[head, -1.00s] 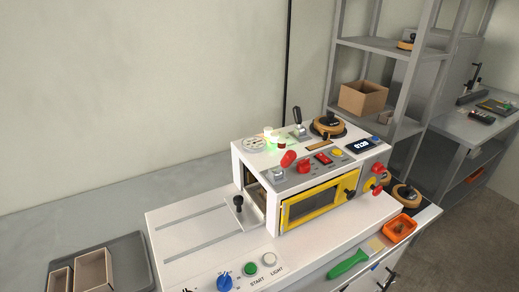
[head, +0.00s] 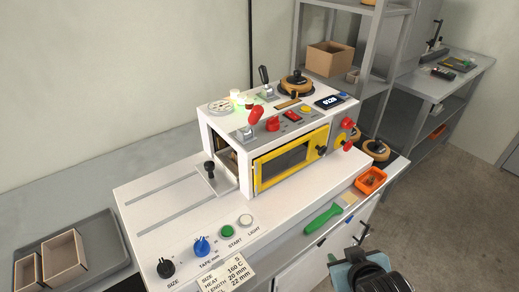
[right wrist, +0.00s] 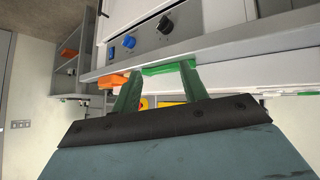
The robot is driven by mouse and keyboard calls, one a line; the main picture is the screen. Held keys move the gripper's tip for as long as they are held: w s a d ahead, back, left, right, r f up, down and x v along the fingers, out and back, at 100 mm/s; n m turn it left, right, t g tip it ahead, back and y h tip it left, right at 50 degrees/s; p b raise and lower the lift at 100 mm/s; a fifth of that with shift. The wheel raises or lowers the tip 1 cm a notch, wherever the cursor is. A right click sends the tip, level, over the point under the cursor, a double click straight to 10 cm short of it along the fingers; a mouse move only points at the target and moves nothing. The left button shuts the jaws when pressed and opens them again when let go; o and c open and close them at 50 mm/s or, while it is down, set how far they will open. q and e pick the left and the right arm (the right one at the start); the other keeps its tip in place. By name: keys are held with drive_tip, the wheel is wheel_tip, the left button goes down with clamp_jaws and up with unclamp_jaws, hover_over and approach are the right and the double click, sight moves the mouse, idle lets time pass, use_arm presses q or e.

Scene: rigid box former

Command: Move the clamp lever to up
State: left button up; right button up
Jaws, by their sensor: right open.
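The white box-former machine (head: 190,205) stands on the bench in the head view. On its top, a red-handled lever (head: 255,117) rises from a metal base at the front left, leaning slightly right. A black-handled lever (head: 264,75) stands farther back, leaning slightly left. I cannot tell from the pictures which is the clamp lever. My right gripper (head: 353,257) is low at the bottom right of the head view, in front of the machine and well away from both levers. In the right wrist view its green fingers (right wrist: 161,72) are apart and empty. My left gripper is not in view.
A yellow-framed door (head: 291,160) closes the machine's front. A black-knobbed post (head: 209,167) stands by the side opening. A green-handled tool (head: 323,217) and an orange bin (head: 370,180) lie along the front ledge. A grey tray (head: 105,240) holds boxes at left.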

drive_tip(key=w+a+r+n+t+y, duration=0.2)
drive_tip(key=w+a+r+t, duration=0.25)
drive_tip(key=r, duration=0.55)
drive_tip(key=w+a+r+n+t+y, duration=0.25)
drive_tip(key=w+r, duration=0.25)
drive_tip(key=r, duration=0.4)
drive_tip(key=w+a+r+n+t+y, duration=0.2)
drive_tip(key=w+a+r+t, duration=0.25)
drive_tip(key=r, duration=0.55)
drive_tip(key=s+a+r+n+g+y, duration=0.2)
drive_tip(key=a+r+n+y, duration=0.5)
drive_tip(key=r+n+y, duration=0.3)
drive_tip(key=s+a+r+n+g+y, duration=0.1)
drive_tip(key=s+a+n+g+y, duration=0.3)
drive_tip(key=n+g, duration=0.5)
drive_tip(key=s+a+r+n+g+y, duration=0.1)
drive_tip(key=s+a+n+g+y, duration=0.1)
drive_tip(key=a+n+g, duration=0.65)
drive_tip(key=n+t+h, duration=0.2)
drive_tip(key=n+h, duration=0.1)
drive_tip(key=h, duration=1.6)
approach(260, 107)
drive_tip(key=x, duration=1.2)
drive_tip(key=shift+w+a+f, duration=0.15)
drive_tip(key=shift+f, duration=0.05)
